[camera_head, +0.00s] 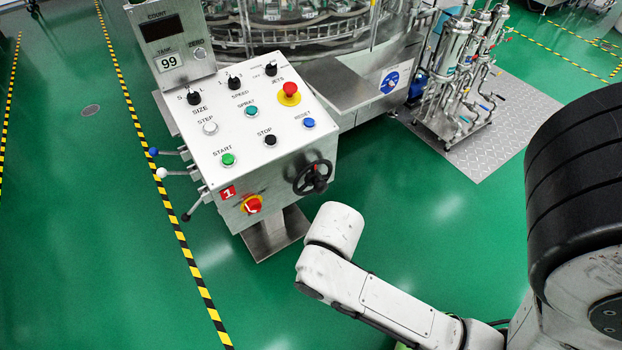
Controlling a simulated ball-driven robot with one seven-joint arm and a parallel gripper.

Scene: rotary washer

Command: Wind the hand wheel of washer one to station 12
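The black hand wheel (313,177) is on the right part of the front face of a white control box (265,175). A red plate with the number 1 (228,192) marks this box as washer one. The wheel has a rim and a small knob; no station marks can be read beside it. The display marked COUNT (161,27) is dark, with no figure readable. My white arm reaches in from the lower right, and its bent link is right of and below the wheel, apart from it in the picture. My gripper is not visible.
A red switch on yellow (252,204) is left of the wheel. Buttons and dials cover the top. The round washer (290,25) stands behind; pump pipework (455,85) is at right. Green floor in front is clear.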

